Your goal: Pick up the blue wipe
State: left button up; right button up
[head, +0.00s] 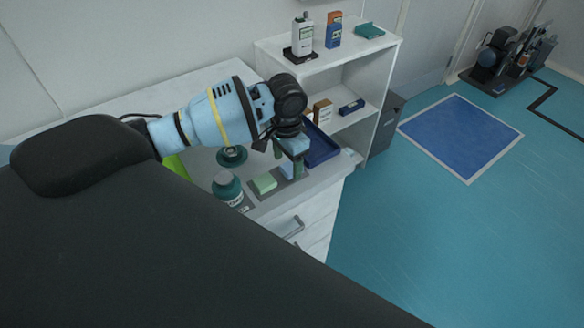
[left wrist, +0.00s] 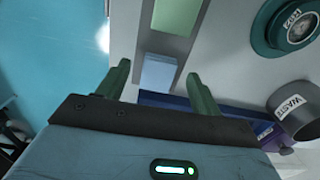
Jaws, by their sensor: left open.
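The blue wipe (left wrist: 160,74) is a pale blue folded pad on a grey strip on the counter. In the head view a pale blue bit of it (head: 287,169) shows beside my left gripper, which partly covers it. My left gripper (head: 287,160) points down over the counter. In the left wrist view its two green fingers (left wrist: 159,72) are apart, one on each side of the blue wipe. Nothing is held. I cannot tell how high the fingertips are above the counter. My right gripper is not in view.
A green wipe (head: 263,184) lies beside the blue one. A green-capped bottle (head: 227,188) and a round green-rimmed dish (head: 232,155) stand to the left. A dark blue tray (head: 322,150) lies behind the gripper. A grey WASTE cup (left wrist: 297,110) shows in the wrist view.

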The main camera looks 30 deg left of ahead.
pick_arm(q)
jog(key=shift+f, duration=0.85)
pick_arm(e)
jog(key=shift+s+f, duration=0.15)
pick_arm(q)
jog(key=shift+c, duration=0.2)
jog(key=c, duration=1)
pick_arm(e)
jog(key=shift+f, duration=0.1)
pick_arm(q)
jog(key=shift+r, duration=0.2)
